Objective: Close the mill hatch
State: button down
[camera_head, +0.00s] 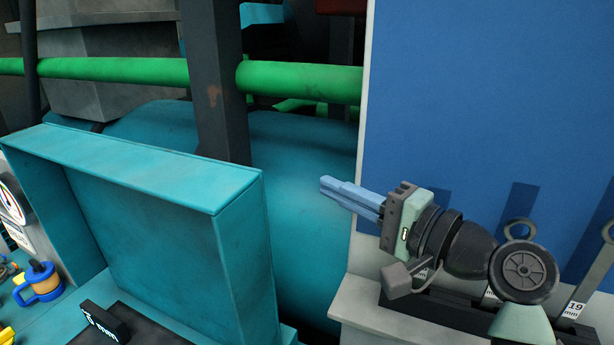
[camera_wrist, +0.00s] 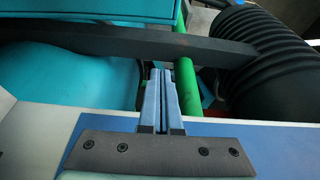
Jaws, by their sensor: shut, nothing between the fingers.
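My gripper (camera_head: 326,187) has blue fingers pressed together with nothing between them. It points left in the head view, in front of the blue panel's left edge and to the right of a teal boxy housing (camera_head: 165,235). The closed fingers also show in the wrist view (camera_wrist: 161,75), pointing at a dark beam. A black handle-like piece with white lettering (camera_head: 104,322) sits on a dark plate at the lower left. No part is clearly recognisable as the mill hatch, and I cannot tell whether it is open or shut.
A large blue panel (camera_head: 490,90) stands at right. A dark upright post (camera_head: 218,90) and a green pipe (camera_head: 300,80) lie behind the housing. A ribbed black hose (camera_wrist: 270,55) shows in the wrist view. A blue-and-yellow mug-like item (camera_head: 40,282) is at left.

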jog(key=w+a+p, duration=0.1)
jog(key=a+p, duration=0.5)
jog(key=a, duration=0.2)
jog(key=shift+w+a, duration=0.35)
jog(key=shift+w, duration=0.05)
